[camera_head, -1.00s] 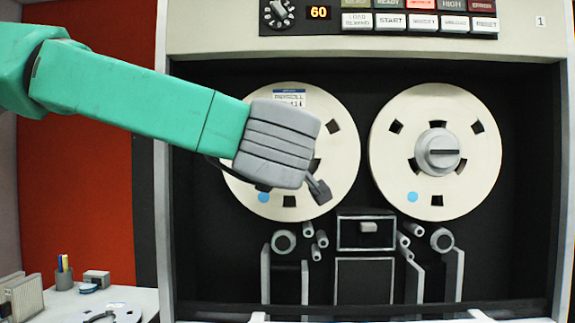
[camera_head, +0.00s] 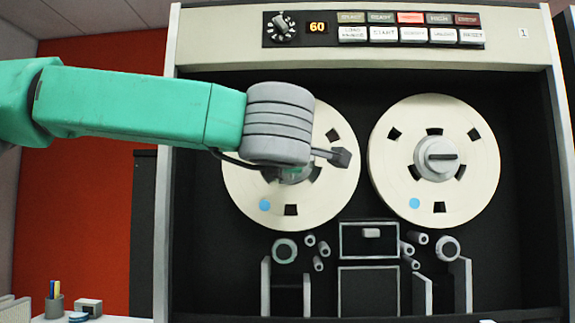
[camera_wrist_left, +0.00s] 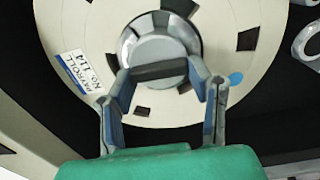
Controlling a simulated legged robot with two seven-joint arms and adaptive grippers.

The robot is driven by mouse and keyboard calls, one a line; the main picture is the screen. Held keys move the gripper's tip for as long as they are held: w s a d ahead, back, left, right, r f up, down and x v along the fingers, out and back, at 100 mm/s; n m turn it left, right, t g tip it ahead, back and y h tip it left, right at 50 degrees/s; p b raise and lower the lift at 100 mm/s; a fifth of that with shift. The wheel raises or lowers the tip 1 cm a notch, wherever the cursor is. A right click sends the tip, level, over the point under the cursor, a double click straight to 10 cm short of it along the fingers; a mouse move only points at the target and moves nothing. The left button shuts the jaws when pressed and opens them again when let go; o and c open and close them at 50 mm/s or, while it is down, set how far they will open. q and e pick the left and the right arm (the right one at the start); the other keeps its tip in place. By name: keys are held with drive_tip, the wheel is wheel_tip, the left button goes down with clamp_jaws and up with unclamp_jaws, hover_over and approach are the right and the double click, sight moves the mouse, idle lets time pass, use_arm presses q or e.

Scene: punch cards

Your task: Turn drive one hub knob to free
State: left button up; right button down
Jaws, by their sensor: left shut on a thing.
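The left tape reel (camera_head: 325,205) is cream-coloured with dark square holes and a blue dot, and hangs on the dark drive face. My left gripper (camera_head: 292,174) is in front of its hub, and my grey wrist hides most of the hub there. In the left wrist view, the fingers of my left gripper (camera_wrist_left: 164,95) are shut on the dark raised bar of the round grey hub knob (camera_wrist_left: 155,48). The bar lies nearly level across that view. A "PAYROLL NO. 114" label (camera_wrist_left: 82,74) shows on the reel. My right gripper is in no view.
The right reel (camera_head: 470,190) has a similar hub knob (camera_head: 437,158) with a level dark bar. Rollers and guides (camera_head: 370,240) sit below the reels. The button panel (camera_head: 410,30) is above. A pen cup (camera_head: 54,303) stands at lower left.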

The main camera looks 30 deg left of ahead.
use_arm(q)
drive_tip(key=shift+f, duration=0.4)
drive_tip(key=o, duration=1.2)
drive_tip(key=shift+c, duration=0.2)
drive_tip(key=shift+w+r, duration=0.1)
drive_tip(key=shift+r, duration=0.05)
drive_tip(key=v, duration=1.2)
drive_tip(key=shift+a, duration=0.1)
